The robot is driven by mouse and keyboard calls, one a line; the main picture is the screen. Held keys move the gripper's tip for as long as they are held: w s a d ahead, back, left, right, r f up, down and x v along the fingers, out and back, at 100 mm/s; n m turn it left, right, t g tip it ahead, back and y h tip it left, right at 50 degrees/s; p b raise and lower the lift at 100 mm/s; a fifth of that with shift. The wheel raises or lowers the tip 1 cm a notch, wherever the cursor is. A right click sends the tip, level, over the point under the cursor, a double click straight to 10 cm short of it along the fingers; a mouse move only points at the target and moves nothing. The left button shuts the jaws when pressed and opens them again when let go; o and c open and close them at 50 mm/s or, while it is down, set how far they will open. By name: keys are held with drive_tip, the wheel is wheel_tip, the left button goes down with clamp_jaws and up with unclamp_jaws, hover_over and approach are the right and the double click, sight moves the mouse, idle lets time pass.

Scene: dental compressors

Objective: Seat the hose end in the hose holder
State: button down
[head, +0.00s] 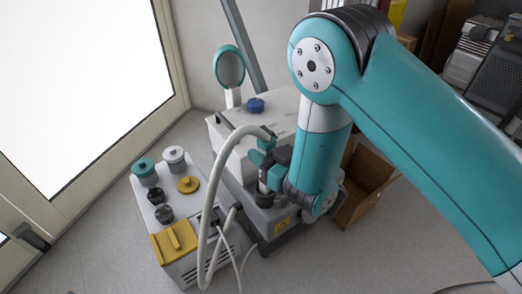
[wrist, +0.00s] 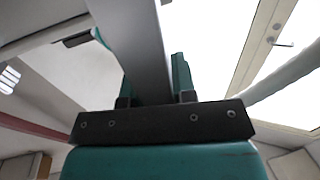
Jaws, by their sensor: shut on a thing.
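A pale hose (head: 208,190) rises from the low machine at the left and arches over to my gripper (head: 266,146). My gripper is shut on the hose end, whose dark tip shows beside the teal fingers above the white machine's front part. In the wrist view, the two teal fingers of my gripper (wrist: 153,75) stand either side of a grey bar, and I cannot tell whether it lies between or behind them. A teal ring on a white post (head: 230,68) stands behind the machine; I cannot tell if it is the hose holder.
The low machine carries several knobs and caps, including a yellow cap (head: 188,184) and a yellow panel (head: 173,240).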

drive_tip(key=shift+f, duration=0.35)
